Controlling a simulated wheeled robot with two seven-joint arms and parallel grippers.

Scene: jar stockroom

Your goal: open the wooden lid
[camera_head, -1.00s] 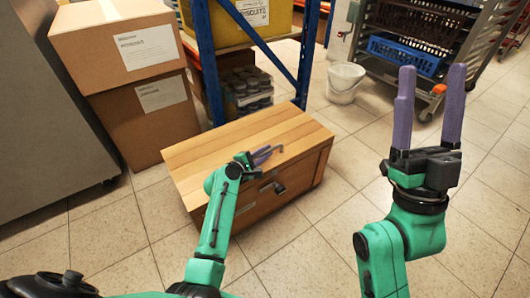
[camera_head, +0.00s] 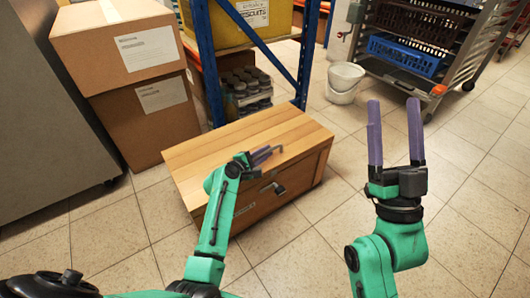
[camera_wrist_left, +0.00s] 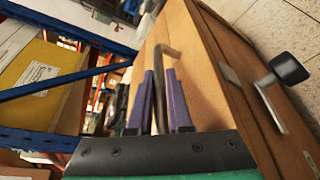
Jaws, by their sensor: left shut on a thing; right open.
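The wooden chest stands on the floor in the head view, its flat wooden lid (camera_head: 235,142) down and closed. A metal handle (camera_wrist_left: 165,52) on the lid shows between my purple fingers in the left wrist view. My left gripper (camera_head: 262,156) is at the lid's front edge, shut on this handle. A dark latch (camera_head: 273,188) sits on the chest's front face; it also shows in the left wrist view (camera_wrist_left: 288,70). My right gripper (camera_head: 395,132) is open and empty, fingers up, in the air to the right of the chest.
Stacked cardboard boxes (camera_head: 120,45) stand behind the chest at left. A blue-framed shelf (camera_head: 203,60) with a tray of jars (camera_head: 245,88) is right behind it. A white bucket (camera_head: 344,80) and a wheeled rack (camera_head: 470,60) stand further right. Floor at right is free.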

